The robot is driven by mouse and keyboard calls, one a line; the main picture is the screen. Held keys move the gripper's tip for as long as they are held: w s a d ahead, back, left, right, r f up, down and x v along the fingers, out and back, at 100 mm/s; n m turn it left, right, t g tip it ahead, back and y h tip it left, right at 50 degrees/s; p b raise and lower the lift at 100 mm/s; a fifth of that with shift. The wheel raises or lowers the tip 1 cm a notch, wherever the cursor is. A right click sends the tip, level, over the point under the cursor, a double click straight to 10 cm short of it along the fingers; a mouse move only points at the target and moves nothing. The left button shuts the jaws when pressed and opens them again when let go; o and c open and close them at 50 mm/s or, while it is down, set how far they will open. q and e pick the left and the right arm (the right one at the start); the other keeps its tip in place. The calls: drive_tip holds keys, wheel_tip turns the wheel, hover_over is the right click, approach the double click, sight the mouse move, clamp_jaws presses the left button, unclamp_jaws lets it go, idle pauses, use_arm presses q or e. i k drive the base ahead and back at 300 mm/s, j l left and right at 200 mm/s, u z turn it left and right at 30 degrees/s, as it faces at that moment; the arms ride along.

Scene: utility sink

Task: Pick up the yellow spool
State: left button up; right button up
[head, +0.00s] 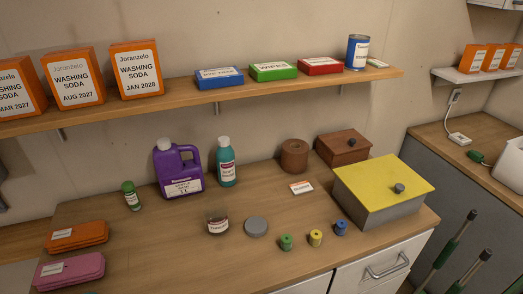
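The small yellow spool (316,238) stands upright near the front edge of the wooden counter (150,255). A green spool (286,242) stands just left of it and a blue spool (341,228) just right of it. The spools are apart from one another, and nothing covers the yellow one. Neither of my grippers shows in the head view.
A grey box with a yellow lid (385,180) stands close behind the blue spool. A round grey lid (256,226) and a dark jar (217,223) lie to the left. A purple jug (178,170) stands further back. A shelf (200,95) runs above.

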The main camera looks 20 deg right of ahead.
sight(315, 237)
drive_tip(key=l+z, duration=0.1)
drive_tip(key=z, duration=0.95)
drive_tip(key=k+j+z, duration=0.1)
drive_tip(key=z, duration=0.3)
drive_tip(key=k+z, duration=0.2)
drive_tip(key=z, duration=0.25)
drive_tip(key=k+z, duration=0.15)
drive_tip(key=z, duration=0.25)
